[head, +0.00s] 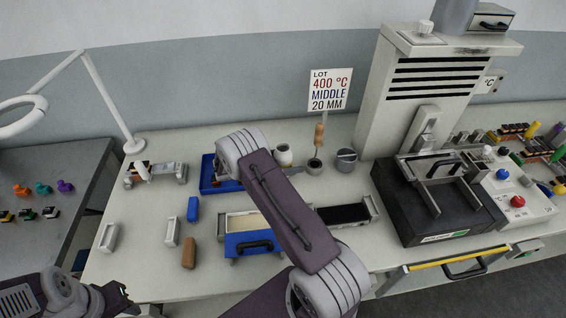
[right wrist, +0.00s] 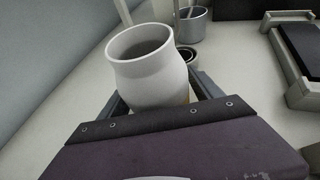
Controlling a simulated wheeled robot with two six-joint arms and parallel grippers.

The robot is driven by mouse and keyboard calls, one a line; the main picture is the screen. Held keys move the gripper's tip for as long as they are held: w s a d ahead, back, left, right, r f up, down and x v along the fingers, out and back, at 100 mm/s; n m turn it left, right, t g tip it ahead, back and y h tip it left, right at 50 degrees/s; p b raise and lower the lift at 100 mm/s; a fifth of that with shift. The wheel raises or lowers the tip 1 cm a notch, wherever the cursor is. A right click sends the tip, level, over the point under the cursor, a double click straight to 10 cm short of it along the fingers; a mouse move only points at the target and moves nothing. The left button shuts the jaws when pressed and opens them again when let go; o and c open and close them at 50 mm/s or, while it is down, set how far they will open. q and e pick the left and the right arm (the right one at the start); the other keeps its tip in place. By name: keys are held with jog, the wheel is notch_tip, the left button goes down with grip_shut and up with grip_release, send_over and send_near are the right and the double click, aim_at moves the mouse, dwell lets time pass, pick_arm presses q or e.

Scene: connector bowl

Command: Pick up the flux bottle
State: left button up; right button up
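A pale grey-white, open-mouthed vessel (right wrist: 150,75), perhaps the flux bottle, fills the middle of the right wrist view. It stands upright and also shows on the bench in the head view (head: 283,155). No label on it is readable. My right gripper (right wrist: 160,97) has its dark fingers spread on either side of the vessel's lower body. A small gap seems to show at the right finger; contact on the left is unclear.
A holder (head: 315,166) with a wooden-handled tool and a grey metal cup (head: 346,158) stand right of the vessel. A blue tray (head: 209,187) lies on its left. A sign (head: 329,90) reads 400 °C, MIDDLE, 20 MM. A black machine (head: 420,222) stands at right.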

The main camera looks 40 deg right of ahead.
grip_shut()
jog(key=shift+r, duration=0.15)
jog(key=shift+r, duration=4.85)
